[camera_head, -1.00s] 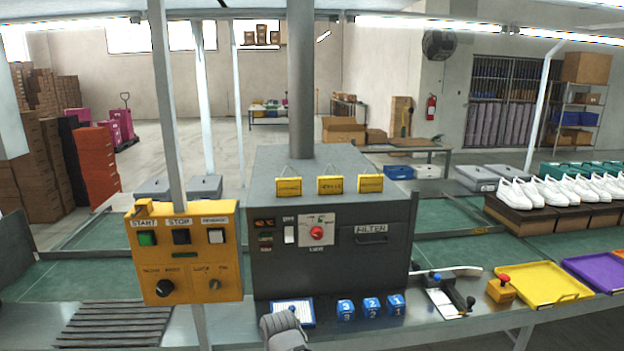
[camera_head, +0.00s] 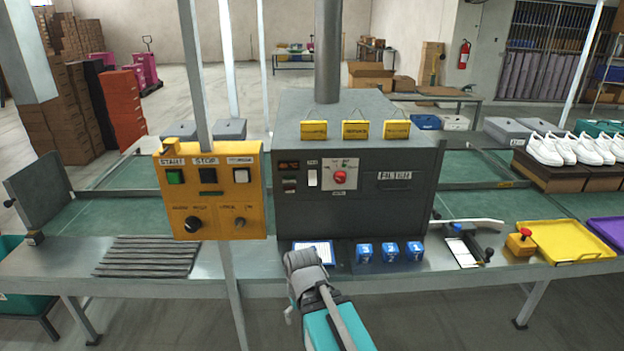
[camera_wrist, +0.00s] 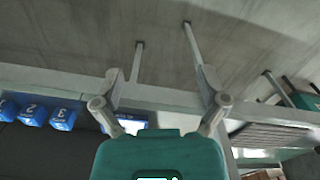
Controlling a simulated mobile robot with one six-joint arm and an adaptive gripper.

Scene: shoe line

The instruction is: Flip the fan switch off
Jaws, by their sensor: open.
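The fan switch (camera_head: 312,177) is a small white rocker on the front of the dark grey machine (camera_head: 290,215), left of a red knob (camera_head: 340,177). A short label sits above it; whether the rocker is up or down is too small to tell. My arm reaches in from the bottom of the head view, below and in front of the machine, apart from the switch. In the wrist view my gripper (camera_wrist: 160,85) is open, its two fingers apart with nothing between them. The switch does not show in the wrist view.
A yellow control box (camera_head: 212,210) stands left of the machine. A tablet-like pad (camera_head: 313,250) and blue numbered blocks (camera_head: 389,252) lie before the machine. A yellow tray (camera_head: 565,243) and a red-button box (camera_head: 520,243) are at the right.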

